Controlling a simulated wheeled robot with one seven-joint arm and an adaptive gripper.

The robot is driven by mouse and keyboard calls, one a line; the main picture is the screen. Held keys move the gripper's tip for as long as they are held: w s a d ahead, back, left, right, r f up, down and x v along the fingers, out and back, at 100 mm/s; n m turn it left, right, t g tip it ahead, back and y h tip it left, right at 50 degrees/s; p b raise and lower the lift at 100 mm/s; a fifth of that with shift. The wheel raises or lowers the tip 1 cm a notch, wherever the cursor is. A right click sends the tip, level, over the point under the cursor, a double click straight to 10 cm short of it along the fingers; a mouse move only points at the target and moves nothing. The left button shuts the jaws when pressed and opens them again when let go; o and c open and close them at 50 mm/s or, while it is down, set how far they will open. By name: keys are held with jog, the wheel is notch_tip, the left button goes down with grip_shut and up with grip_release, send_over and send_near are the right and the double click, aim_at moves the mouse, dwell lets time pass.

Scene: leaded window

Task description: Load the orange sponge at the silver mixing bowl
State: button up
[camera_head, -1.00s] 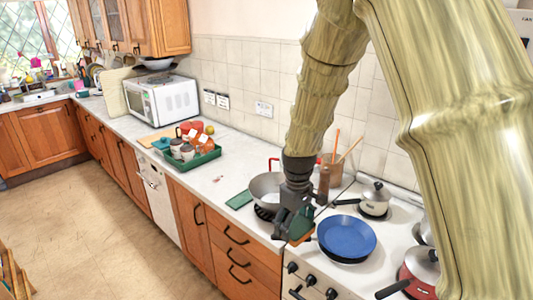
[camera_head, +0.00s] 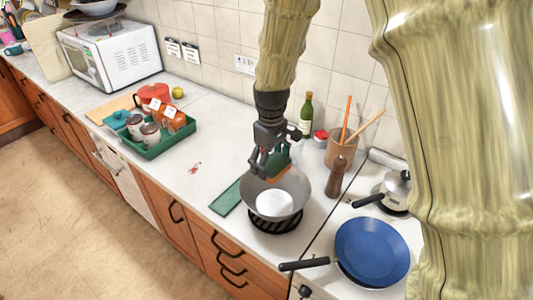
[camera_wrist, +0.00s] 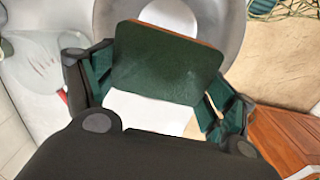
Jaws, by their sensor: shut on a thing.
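The orange sponge (camera_head: 279,174) has a dark green face and an orange edge. My gripper (camera_head: 272,168) is shut on it, just above the far part of the silver mixing bowl (camera_head: 293,186). In the wrist view the sponge (camera_wrist: 165,68) shows its green face between the two fingers of my gripper (camera_wrist: 160,88), with the bowl (camera_wrist: 236,35) beneath it. The bowl stands on a black round support, and something white (camera_head: 275,203) shows inside it. I cannot tell whether the sponge touches the bowl.
A green flat board (camera_head: 227,198) lies left of the bowl. A pepper mill (camera_head: 338,177), a utensil pot (camera_head: 341,150) and a bottle (camera_head: 306,115) stand right and behind. A blue pan (camera_head: 370,250) is at front right. A green tray (camera_head: 165,145) is further left.

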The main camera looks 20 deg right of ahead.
aim_at(274, 168)
jog(key=s+b, duration=0.1)
jog(key=s+f+b, duration=0.1)
jog(key=s, duration=0.1)
jog(key=shift+f, duration=0.1)
jog(key=f+b, duration=0.1)
jog(key=f, duration=0.1)
jog(key=w+f+b, duration=0.1)
jog(key=f, duration=0.1)
jog(key=w+f, duration=0.1)
jog(key=f, duration=0.2)
jog(key=shift+b, duration=0.4)
jog(key=shift+f, duration=0.25)
jog(key=shift+s+f+b, duration=0.3)
jog(key=shift+f+b, duration=0.05)
jog(key=shift+f, duration=0.05)
jog(key=shift+w+f+b, duration=0.1)
jog(key=shift+f+b, duration=0.45)
jog(key=shift+f, duration=1.1)
